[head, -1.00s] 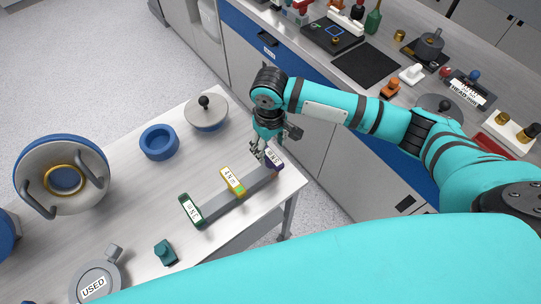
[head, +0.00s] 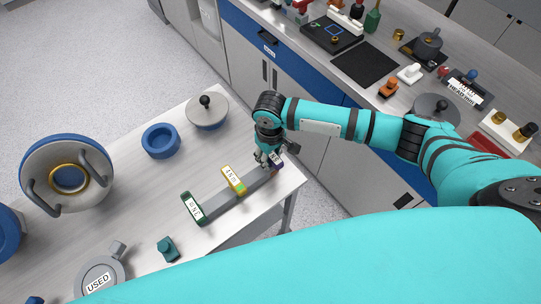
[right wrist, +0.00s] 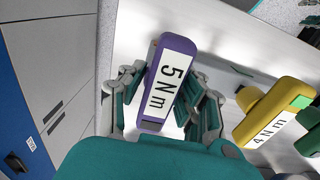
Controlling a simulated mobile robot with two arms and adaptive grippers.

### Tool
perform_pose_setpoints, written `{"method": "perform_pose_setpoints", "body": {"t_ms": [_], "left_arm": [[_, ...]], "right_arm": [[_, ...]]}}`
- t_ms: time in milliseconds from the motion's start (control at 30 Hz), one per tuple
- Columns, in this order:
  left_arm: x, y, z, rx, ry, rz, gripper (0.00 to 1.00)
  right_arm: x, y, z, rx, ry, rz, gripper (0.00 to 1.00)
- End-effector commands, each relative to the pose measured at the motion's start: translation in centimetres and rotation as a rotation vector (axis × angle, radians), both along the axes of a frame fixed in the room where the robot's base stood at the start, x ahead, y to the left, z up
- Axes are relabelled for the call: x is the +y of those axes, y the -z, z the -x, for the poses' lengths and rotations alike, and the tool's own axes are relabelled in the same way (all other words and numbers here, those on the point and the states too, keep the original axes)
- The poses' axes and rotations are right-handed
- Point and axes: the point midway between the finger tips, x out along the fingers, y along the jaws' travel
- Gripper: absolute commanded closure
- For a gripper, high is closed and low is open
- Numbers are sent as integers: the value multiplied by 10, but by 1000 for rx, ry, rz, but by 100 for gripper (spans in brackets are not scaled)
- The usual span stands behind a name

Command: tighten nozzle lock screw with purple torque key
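The purple torque key (head: 277,161), labelled 5 Nm, sits at the right end of the grey key rack (head: 217,208). It shows large in the right wrist view (right wrist: 169,82). My right gripper (head: 265,160) is down at this key, with one finger on each side of its handle in the wrist view (right wrist: 165,95). The fingers look open around it; contact is hard to judge. A large round white-and-blue part with a gold ring and two grey handles (head: 38,165) is at the table's left. I cannot make out a nozzle lock screw. My left gripper is not in view.
The yellow 4 Nm key (head: 233,179) stands close beside the purple one, with a green key (head: 193,207) beyond. A blue ring (head: 161,141), lidded grey dish (head: 207,110), teal block (head: 168,249) and USED container (head: 98,282) stand on the table. A cluttered counter lies behind.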

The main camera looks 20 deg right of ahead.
Motion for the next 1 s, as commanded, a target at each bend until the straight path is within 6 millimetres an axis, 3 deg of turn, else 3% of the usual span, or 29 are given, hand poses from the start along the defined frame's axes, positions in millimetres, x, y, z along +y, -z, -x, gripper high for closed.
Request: {"method": "perform_pose_setpoints", "body": {"t_ms": [33, 200, 567, 1000], "left_arm": [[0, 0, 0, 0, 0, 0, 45], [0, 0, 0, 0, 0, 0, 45], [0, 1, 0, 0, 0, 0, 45], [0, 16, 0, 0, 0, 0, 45]], "right_arm": [[0, 0, 0, 0, 0, 0, 79], [0, 0, 0, 0, 0, 0, 100], [0, -6, -1, -2, 0, -2, 100], [1, -83, -1, -3, 0, -2, 100]]}}
